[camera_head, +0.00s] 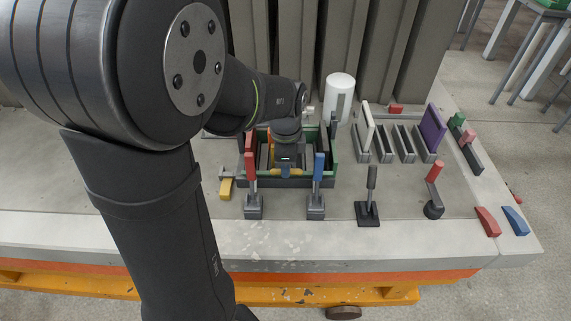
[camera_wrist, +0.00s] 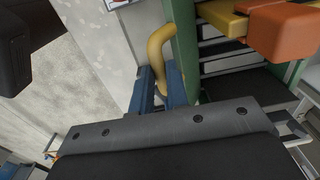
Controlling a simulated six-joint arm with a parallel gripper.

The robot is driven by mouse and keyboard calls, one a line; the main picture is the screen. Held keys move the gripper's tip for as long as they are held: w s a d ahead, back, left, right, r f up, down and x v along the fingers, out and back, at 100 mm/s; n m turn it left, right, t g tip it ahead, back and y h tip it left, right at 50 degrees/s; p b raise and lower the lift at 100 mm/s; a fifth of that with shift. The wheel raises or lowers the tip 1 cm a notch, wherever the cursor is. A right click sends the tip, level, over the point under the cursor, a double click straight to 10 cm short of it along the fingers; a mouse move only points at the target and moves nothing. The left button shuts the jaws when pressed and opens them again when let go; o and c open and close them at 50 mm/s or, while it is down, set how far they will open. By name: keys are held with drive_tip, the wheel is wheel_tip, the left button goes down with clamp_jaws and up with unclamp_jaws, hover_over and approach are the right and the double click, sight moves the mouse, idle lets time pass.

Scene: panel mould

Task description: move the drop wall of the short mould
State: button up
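The short mould (camera_head: 330,178) is a dark box with green edges and inner slats, in the middle of the bench in the head view. My gripper (camera_head: 287,169) points down at its front side and hides part of it. In the wrist view a green wall (camera_wrist: 185,45) of the mould stands beside a bent yellow handle (camera_wrist: 158,45). The handle's lower end lies between the blue fingers of my gripper (camera_wrist: 161,92). I cannot tell whether they press on it. Which wall is the drop wall is not clear, as my gripper covers the front.
A red-handled lever (camera_head: 250,170) and a blue-handled lever (camera_head: 318,172) stand in front of the mould. A black lever (camera_head: 370,185) and a red-knobbed crank (camera_head: 434,185) stand to the right. Behind are a white cylinder (camera_head: 336,90) and a panel rack (camera_head: 402,145). The front bench strip is clear.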

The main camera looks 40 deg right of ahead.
clamp_jaws()
drive_tip(key=shift+w+d+r+g+y, duration=0.3)
drive_tip(key=shift+w+d+g+y, duration=0.5)
drive_tip(key=shift+w+d, duration=0.1)
drive_tip(key=shift+w+d+r+g+y, duration=0.3)
drive_tip(key=shift+w+d+g+y, duration=0.5)
drive_tip(key=shift+w+d, duration=0.05)
drive_tip(key=shift+w+d+f, duration=0.1)
drive_tip(key=shift+w+d, duration=0.75)
drive_tip(key=shift+w, duration=0.1)
drive_tip(key=o, duration=0.6)
unclamp_jaws()
drive_tip(key=shift+w+d, duration=0.1)
drive_tip(key=shift+d, duration=0.1)
drive_tip(key=shift+o, duration=0.2)
drive_tip(key=shift+a, duration=0.1)
